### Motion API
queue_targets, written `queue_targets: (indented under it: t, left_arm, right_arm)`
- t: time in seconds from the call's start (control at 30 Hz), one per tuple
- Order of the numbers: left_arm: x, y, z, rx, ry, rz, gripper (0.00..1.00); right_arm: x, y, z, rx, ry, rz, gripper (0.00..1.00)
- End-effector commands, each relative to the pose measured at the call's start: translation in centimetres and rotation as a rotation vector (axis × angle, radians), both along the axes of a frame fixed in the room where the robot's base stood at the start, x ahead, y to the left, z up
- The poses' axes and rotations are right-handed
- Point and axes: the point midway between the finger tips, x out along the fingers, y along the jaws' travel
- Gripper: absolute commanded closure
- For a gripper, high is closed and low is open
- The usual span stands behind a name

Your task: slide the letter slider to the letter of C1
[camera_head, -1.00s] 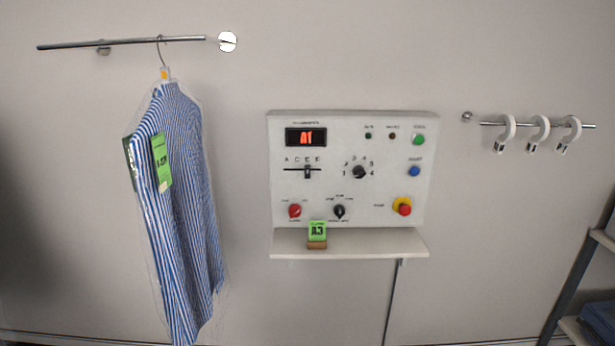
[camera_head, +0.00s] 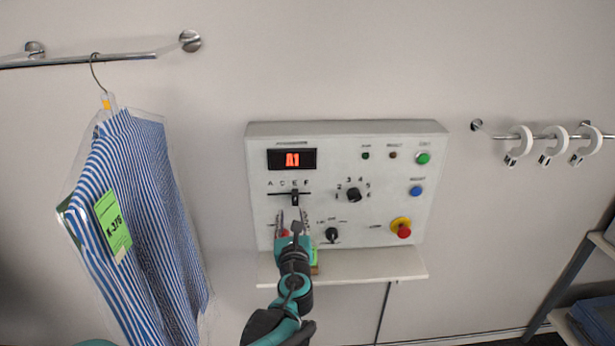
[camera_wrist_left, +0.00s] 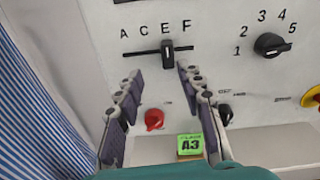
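The letter slider (camera_head: 295,197) is a black knob on a horizontal slot marked A, C, E, F on the white control panel (camera_head: 390,160). In the left wrist view the knob (camera_wrist_left: 167,54) stands under the letter E. The red display (camera_head: 292,160) reads A1. My left gripper (camera_head: 291,218) is in front of the panel, just below the slot. In the left wrist view its two fingers (camera_wrist_left: 160,75) are spread apart with nothing between them, their tips slightly below the knob. I cannot see it touching the knob. My right gripper is not in view.
A number dial (camera_head: 354,195), a red knob (camera_wrist_left: 154,119) and a black knob (camera_head: 332,235) sit near the slider. A green A3 card (camera_wrist_left: 190,145) stands on the shelf (camera_head: 375,265) below. A striped shirt (camera_head: 135,190) hangs at left; white hooks (camera_head: 556,145) hang at right.

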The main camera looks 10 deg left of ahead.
Motion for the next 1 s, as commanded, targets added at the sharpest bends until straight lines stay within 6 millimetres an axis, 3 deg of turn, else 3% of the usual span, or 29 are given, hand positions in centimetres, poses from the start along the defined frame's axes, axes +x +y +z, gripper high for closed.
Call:
queue_targets:
  t: [0.13,0.6,0.97,1.0]
  left_arm:
    - [1.2,-0.6,0.3,0.103,0.007,-0.021,0.62]
    - [7.6,1.3,0.1,0.1,0.007,-0.021,0.62]
    - [8.1,1.5,0.2,0.099,0.007,-0.02,0.62]
    - [8.1,1.5,0.2,0.099,0.007,-0.02,0.73]
  right_arm:
    - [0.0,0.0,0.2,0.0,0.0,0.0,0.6]
    - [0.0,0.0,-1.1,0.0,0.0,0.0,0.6]
    - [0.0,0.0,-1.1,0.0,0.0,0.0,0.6]
    - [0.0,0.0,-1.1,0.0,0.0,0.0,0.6]
